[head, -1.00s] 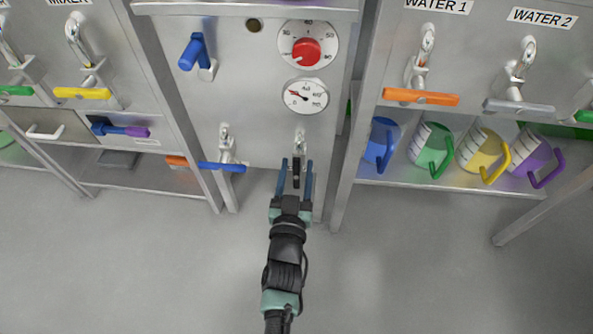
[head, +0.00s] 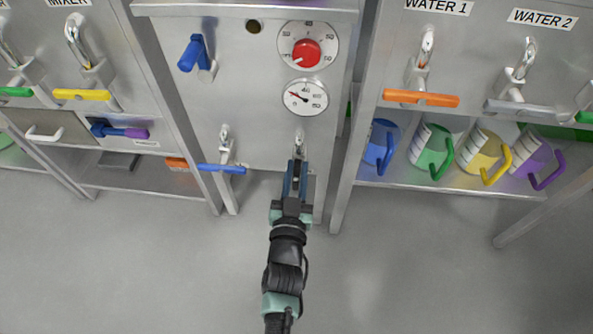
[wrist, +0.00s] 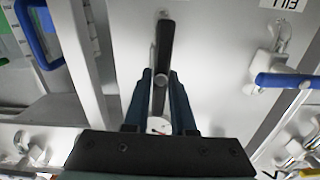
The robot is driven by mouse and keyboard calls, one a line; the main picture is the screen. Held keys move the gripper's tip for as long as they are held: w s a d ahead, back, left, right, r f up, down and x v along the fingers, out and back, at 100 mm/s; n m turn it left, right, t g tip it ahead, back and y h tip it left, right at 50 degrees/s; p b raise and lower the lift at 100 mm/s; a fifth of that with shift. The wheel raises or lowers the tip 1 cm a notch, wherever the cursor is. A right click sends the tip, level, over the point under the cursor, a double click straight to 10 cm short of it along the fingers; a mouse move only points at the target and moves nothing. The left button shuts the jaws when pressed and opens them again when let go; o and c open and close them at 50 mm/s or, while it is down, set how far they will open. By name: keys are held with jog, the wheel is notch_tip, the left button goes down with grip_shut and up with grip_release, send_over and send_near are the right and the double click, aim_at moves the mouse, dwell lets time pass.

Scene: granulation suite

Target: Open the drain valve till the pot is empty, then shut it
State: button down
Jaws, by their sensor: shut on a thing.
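The valve with the black lever handle (wrist: 165,42), which I take to be the drain valve, is on the front of the grey panel. Its metal spout (head: 299,143) shows in the head view just beyond my fingers. The lever points out lengthwise between my fingers; its label is hidden. My gripper (head: 295,168) is shut on this black handle, with a blue finger on each side; it also shows in the wrist view (wrist: 160,80). The inside of the pot is not visible. A small white gauge (head: 305,97) has its needle toward the left, low side.
A blue-handled valve (head: 222,168) is just left, labelled FILL in the wrist view. A red dial (head: 306,53) and a blue lever (head: 193,53) are above. Coloured-handled jugs (head: 433,150) stand on the right shelf. Cabinet legs flank the panel; the floor (head: 400,260) is clear.

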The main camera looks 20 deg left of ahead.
jog(key=m+b, duration=0.1)
jog(key=m, duration=0.3)
jog(key=shift+d+f+b, duration=0.15)
jog(key=shift+f+b, duration=0.05)
jog(key=shift+b, duration=0.2)
jog(key=m+b, duration=0.1)
jog(key=m, duration=0.1)
jog(key=m+b, duration=0.1)
jog(key=m, duration=0.1)
jog(key=shift+d+f+m, duration=0.1)
jog(key=shift+d+m, duration=0.1)
jog(key=shift+m, duration=0.1)
jog(key=shift+w+d+f+m+b, duration=0.15)
jog(key=shift+m+b, duration=0.35)
jog(key=shift+m, duration=1.7)
jog(key=shift+s+a+f+m+b, duration=0.15)
jog(key=shift+m+b, duration=0.3)
jog(key=shift+m, duration=1.75)
jog(key=shift+w+d, duration=0.1)
jog(key=c, duration=0.8)
grip_release()
jog(key=shift+o, duration=0.2)
jog(key=v, duration=1.3)
jog(key=shift+p, duration=0.3)
